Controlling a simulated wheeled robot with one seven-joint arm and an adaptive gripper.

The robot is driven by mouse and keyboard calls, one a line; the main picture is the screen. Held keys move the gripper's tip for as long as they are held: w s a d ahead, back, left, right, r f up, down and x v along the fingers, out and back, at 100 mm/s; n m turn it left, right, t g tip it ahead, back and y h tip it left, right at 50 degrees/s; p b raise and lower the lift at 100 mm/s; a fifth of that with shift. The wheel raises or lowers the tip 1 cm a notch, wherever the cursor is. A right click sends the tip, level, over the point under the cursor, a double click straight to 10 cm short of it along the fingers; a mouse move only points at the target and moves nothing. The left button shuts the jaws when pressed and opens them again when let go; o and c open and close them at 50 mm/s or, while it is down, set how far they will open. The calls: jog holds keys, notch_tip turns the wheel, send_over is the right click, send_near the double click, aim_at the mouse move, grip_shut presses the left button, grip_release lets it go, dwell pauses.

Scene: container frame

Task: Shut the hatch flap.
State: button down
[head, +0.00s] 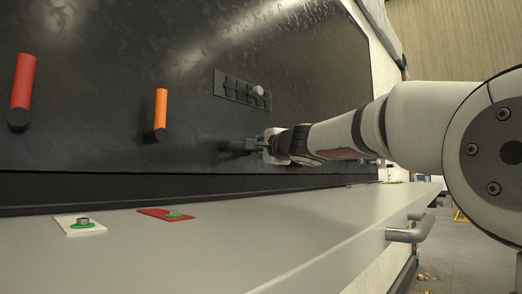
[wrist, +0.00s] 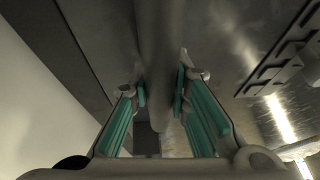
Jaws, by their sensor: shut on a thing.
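My gripper (head: 268,146) is at the lower right of the dark upright panel (head: 110,70), close to its face. In the wrist view its two teal-padded fingers (wrist: 160,88) are shut on a grey bar (wrist: 158,45), which runs between them. In the head view the bar is mostly hidden by the fingers, and a dark shape beside them may be its shadow. I cannot tell for certain which surface is the hatch flap or how far it stands open.
A red handle (head: 22,85) and an orange handle (head: 161,110) stick out at left. A slotted plate (head: 240,90) with a pale knob is above my gripper.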

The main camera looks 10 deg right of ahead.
jog(key=shift+a, duration=0.45)
jog(key=c, duration=1.5)
grip_release()
jog(key=shift+a, duration=0.15)
jog(key=shift+f, duration=0.1)
jog(key=shift+s+d, duration=0.25)
jog(key=shift+s, duration=0.05)
jog(key=v, duration=1.1)
jog(key=shift+s, duration=0.1)
jog(key=shift+s, duration=0.1)
